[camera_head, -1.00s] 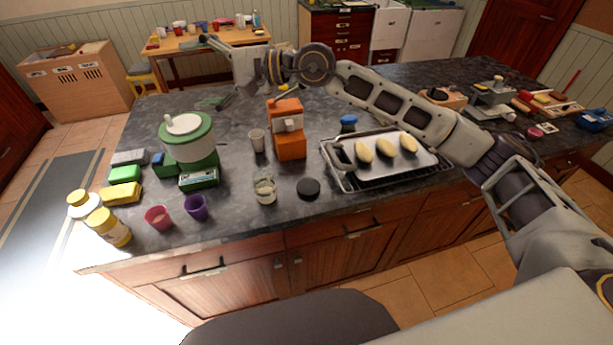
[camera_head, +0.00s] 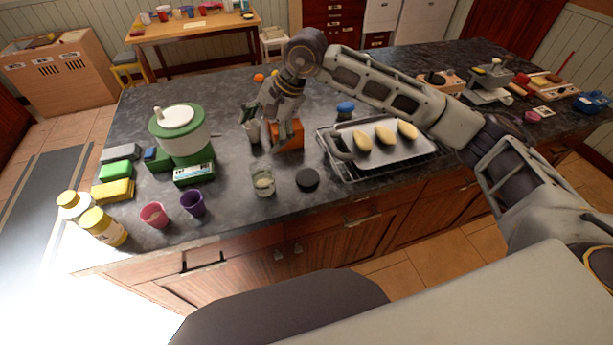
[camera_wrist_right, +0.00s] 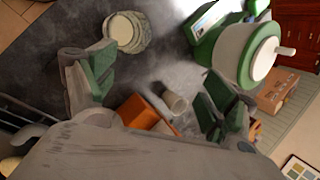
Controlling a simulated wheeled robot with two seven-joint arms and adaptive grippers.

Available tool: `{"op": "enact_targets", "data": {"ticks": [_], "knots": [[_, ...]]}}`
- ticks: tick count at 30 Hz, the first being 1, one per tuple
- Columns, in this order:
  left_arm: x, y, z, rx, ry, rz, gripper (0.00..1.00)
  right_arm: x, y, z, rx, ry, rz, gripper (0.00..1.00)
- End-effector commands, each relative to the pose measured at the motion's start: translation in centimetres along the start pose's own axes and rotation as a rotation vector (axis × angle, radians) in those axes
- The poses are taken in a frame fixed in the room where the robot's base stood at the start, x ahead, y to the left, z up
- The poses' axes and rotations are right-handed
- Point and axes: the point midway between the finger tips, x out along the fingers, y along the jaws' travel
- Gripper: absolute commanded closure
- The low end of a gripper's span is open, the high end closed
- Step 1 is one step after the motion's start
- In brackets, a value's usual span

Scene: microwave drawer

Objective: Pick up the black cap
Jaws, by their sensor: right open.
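The black cap (camera_head: 307,180) is a round dark disc lying flat on the counter, between the glass jar (camera_head: 263,180) and the baking tray rack. My right gripper (camera_head: 264,125) is open and empty, above the counter behind the jar and beside the orange machine, up and left of the cap in the head view. In the right wrist view its two green-padded fingers (camera_wrist_right: 158,88) are spread wide, with the jar (camera_wrist_right: 127,31) beyond them. I cannot make out the cap in that view; a finger may hide it. My left gripper is not in view.
The orange machine (camera_head: 289,136) and a pale cup (camera_head: 252,132) stand close to the right gripper. The tray (camera_head: 385,160) on its rack is right of the cap. A green-and-white appliance (camera_head: 182,135) and purple cup (camera_head: 193,203) are left. Counter in front of the cap is clear.

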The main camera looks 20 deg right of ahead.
Motion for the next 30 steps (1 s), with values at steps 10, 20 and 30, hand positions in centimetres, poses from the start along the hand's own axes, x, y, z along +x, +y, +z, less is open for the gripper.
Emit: {"op": "enact_targets", "data": {"ticks": [10,20,30], "knots": [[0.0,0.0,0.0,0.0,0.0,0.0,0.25,-1.1,5.9,-3.6,0.14,0.179,0.262,0.15],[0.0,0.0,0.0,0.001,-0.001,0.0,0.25,-2.8,9.6,-4.9,0.292,0.293,0.414,0.15],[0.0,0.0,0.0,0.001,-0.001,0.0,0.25,-2.7,9.5,-4.9,0.315,0.296,0.407,0.15]]}}
